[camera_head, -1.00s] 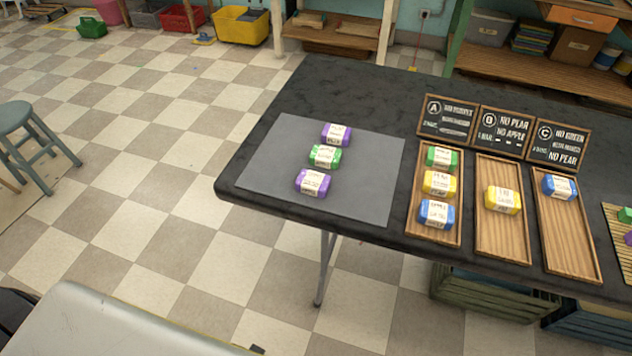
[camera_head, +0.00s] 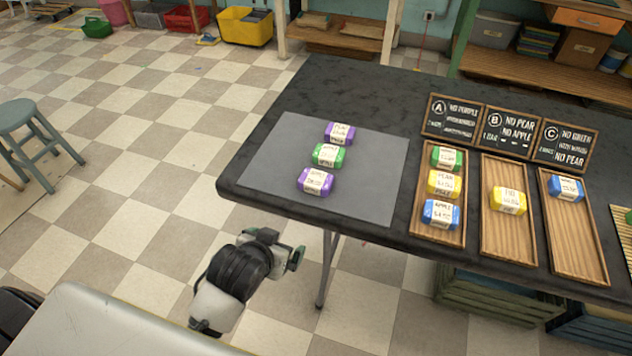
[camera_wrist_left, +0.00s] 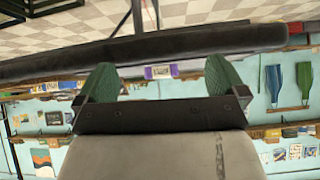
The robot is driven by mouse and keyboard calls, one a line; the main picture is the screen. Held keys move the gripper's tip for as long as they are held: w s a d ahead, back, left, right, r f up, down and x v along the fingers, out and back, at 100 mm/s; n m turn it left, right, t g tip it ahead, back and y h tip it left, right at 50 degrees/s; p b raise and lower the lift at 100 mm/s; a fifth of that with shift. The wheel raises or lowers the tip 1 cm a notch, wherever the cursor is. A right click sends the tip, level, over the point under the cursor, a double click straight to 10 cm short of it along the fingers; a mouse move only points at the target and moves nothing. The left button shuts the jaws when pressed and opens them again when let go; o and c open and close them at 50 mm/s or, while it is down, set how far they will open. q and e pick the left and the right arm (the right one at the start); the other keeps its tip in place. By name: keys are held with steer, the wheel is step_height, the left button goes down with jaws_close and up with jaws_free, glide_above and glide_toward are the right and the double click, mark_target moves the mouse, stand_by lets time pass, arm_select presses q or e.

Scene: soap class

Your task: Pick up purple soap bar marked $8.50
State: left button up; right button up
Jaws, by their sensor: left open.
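Two purple soap bars lie on the grey mat (camera_head: 270,165) in the head view, one far (camera_head: 339,133) and one near (camera_head: 316,181). A green bar (camera_head: 328,155) lies between them. Their paper labels are too small for me to read a price surely, so I cannot tell which is $8.50. My left gripper (camera_head: 296,257) is open and empty, off the table's front edge and lower left of the bars. In the left wrist view a purple bar (camera_wrist_left: 161,72) shows beyond and between the open fingers (camera_wrist_left: 163,82), apart from them. My right gripper is out of view.
The dark table's front edge (camera_head: 300,212) lies between my left gripper and the mat. Three wooden trays, A (camera_head: 457,235), B (camera_head: 511,255) and C (camera_head: 575,268), hold other bars on the right, with black signs behind. A stool (camera_head: 25,118) stands far left.

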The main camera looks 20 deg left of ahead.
arm_select(q)
steer(key=w+d+r+t, duration=0.1)
steer(key=w+r+t, duration=0.35)
steer(key=w, duration=0.45)
glide_toward(316, 178)
steer(key=w, duration=0.3)
steer(key=shift+a+f+h, duration=0.1)
steer(key=shift+f+h, duration=0.05)
steer(key=shift+h, duration=0.15)
steer(key=shift+f+b+x, duration=0.2)
steer(key=shift+b+x, duration=0.05)
steer(key=shift+x, duration=1.15)
steer(key=shift+f+b+x, duration=0.25)
steer(key=shift+x, duration=1.1)
steer(key=shift+s, duration=0.15)
steer(key=c, duration=0.8)
steer(key=shift+r, duration=0.1)
